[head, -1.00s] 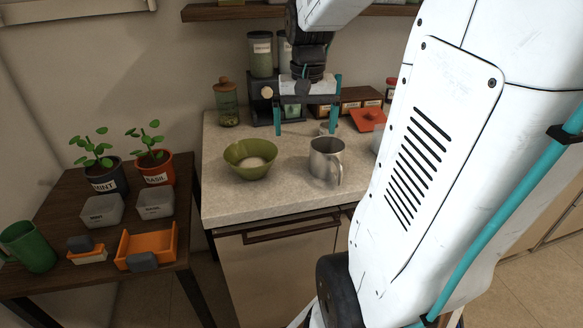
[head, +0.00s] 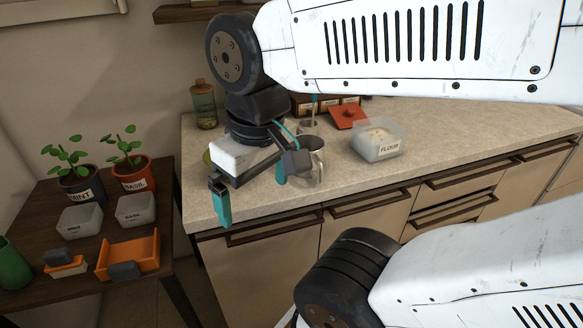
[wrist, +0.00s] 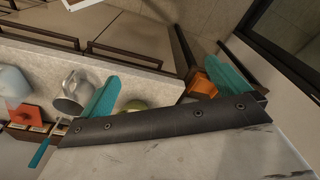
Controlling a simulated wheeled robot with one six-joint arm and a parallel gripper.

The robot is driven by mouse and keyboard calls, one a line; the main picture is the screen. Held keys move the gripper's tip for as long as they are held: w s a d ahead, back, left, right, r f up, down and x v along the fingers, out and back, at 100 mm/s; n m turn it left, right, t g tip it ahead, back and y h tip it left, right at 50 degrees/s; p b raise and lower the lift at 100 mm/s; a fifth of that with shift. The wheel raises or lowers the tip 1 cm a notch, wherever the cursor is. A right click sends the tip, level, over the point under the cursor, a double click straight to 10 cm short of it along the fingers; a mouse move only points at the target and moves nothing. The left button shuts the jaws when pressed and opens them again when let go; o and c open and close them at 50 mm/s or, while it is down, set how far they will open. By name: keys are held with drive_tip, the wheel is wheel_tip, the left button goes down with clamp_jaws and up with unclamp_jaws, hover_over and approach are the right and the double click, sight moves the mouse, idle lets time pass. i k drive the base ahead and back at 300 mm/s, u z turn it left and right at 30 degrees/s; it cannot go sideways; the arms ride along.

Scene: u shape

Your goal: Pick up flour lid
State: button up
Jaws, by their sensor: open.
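The flour lid is an orange-red square lid with a small knob (head: 348,118), lying on the counter behind the flour container. It also shows at the left edge of the wrist view (wrist: 25,116). The flour container (head: 378,148) is translucent, labelled FLOUR, uncovered, with pale flour inside. My gripper (head: 252,190) has teal fingers, spread open with nothing between them. In the head view it is over the counter's front left part, well left of and nearer than the lid. The green bowl is mostly hidden behind it.
A metal mug (head: 312,160) stands just right of my gripper, partly covered by it. A green jar (head: 204,105) stands at the back left. A dark side table (head: 60,212) with plants and boxes is at the left. The counter (head: 470,125) right of the flour container is clear.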

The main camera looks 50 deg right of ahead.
sight(344, 115)
drive_tip(key=z, duration=1.75)
